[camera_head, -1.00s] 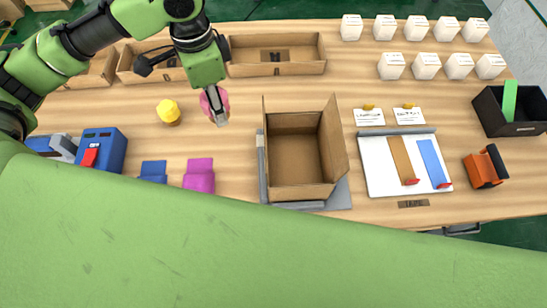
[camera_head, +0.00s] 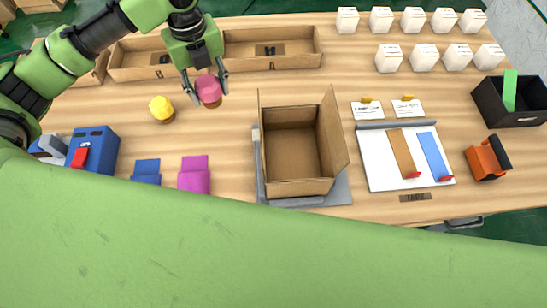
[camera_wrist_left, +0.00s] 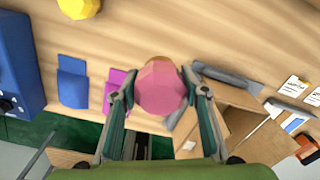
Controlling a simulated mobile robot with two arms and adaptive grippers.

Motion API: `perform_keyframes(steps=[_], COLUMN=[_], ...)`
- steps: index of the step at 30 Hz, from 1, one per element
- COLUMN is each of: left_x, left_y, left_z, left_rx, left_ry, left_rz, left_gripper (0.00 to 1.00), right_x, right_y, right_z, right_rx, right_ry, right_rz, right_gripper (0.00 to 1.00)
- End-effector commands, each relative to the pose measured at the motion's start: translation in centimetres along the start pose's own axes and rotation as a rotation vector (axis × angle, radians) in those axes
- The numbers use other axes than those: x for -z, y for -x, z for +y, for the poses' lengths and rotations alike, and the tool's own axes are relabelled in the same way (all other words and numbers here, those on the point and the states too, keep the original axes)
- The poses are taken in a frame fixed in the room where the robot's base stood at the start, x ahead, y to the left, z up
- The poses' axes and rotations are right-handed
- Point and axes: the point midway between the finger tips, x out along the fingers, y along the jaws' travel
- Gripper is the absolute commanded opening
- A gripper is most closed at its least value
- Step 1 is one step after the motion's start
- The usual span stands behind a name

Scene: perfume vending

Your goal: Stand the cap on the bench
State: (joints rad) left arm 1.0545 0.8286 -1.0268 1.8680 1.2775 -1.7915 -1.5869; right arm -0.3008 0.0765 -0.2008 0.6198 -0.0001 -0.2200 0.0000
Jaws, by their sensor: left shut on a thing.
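A pink faceted cap (camera_head: 208,88) with a brownish lower part is between the fingers of my left gripper (camera_head: 209,97), which is shut on it. It looks roughly upright, pink side up, at or just above the bench (camera_head: 230,125); I cannot tell whether it touches. In the left wrist view the pink cap (camera_wrist_left: 160,87) fills the space between the two fingers. A similar yellow cap (camera_head: 161,107) stands on the bench to its left. My right gripper is not in view.
An open cardboard box (camera_head: 292,150) stands right of the cap. A blue machine (camera_head: 98,150), a blue piece (camera_head: 147,170) and a magenta piece (camera_head: 194,175) lie nearer. Shallow trays (camera_head: 270,62) line the back. Bare wood surrounds the cap.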

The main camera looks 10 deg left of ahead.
Motion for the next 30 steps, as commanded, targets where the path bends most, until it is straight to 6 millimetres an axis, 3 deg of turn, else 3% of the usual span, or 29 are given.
perform_keyframes(steps=[6, 12, 20, 30], left_x=[-1.4, -2.1, -2.3, -2.2], left_y=[-1.3, -1.9, -2.5, -7.9], left_z=[0.0, 0.1, 0.1, 0.2], left_rx=[-0.004, -0.007, -0.01, -0.01], left_ry=[-0.306, -0.489, -0.552, -0.55], left_rz=[-0.002, -0.002, -0.001, 0.0], left_gripper=[0.19, 0.19, 0.19, 0.19], right_x=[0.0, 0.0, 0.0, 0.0], right_y=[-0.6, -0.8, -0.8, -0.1], right_z=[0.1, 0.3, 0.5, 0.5], right_rx=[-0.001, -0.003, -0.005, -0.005], right_ry=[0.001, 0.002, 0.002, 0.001], right_rz=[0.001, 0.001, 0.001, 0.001], right_gripper=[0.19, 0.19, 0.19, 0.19])
